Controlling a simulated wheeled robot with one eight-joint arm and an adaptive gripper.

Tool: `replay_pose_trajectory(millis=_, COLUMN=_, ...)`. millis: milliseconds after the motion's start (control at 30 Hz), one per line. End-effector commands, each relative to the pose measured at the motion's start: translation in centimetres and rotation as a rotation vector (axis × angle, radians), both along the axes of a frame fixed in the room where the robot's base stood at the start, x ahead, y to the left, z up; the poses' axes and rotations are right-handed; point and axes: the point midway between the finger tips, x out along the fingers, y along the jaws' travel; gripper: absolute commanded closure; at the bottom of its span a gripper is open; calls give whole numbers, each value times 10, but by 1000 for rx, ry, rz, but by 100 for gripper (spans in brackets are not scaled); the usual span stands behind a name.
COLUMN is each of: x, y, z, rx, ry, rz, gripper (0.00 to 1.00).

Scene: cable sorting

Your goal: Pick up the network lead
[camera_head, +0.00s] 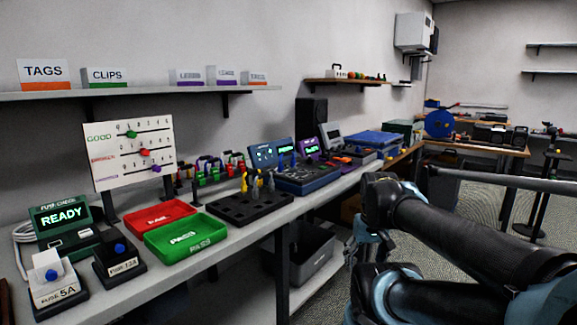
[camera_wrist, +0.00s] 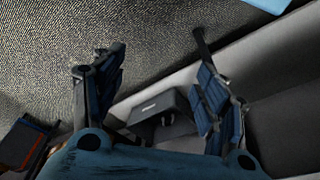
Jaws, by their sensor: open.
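I cannot make out a network lead for certain in either view. A pale coiled cable (camera_head: 24,243) lies at the bench's left end beside the fuse checker, and its type is unclear. Several coloured leads or clips (camera_head: 210,170) stand along the wall at mid bench, too small to tell apart. My gripper (camera_wrist: 158,45) is open and empty in the wrist view, its two fingers spread over carpet and a grey surface. In the head view my arm is at the right, in front of the bench and apart from the items on it.
The bench (camera_head: 225,246) carries a red tray (camera_head: 160,216), a green PASS tray (camera_head: 186,239), a black holder block (camera_head: 248,207) and a fuse checker (camera_head: 60,217). A grey bin (camera_head: 308,258) stands below. A dark box (camera_wrist: 160,106) shows beyond my fingers.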

Motion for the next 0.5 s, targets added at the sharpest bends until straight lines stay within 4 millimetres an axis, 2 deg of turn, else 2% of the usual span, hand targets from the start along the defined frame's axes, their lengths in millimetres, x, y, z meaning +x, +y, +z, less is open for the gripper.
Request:
replay_pose_trajectory(millis=33, x=10, y=2, z=13, rx=1, ry=-1, rz=19, gripper=12)
replay_pose_trajectory(millis=100, x=24, y=8, z=33, rx=5, ry=-3, rz=54, gripper=0)
replay_pose_trajectory(millis=267, x=70, y=25, z=90, rx=10, ry=-11, rz=165, gripper=0)
replay_pose_trajectory(millis=500, x=145, y=56, z=169, rx=21, ry=-25, rz=337, gripper=0)
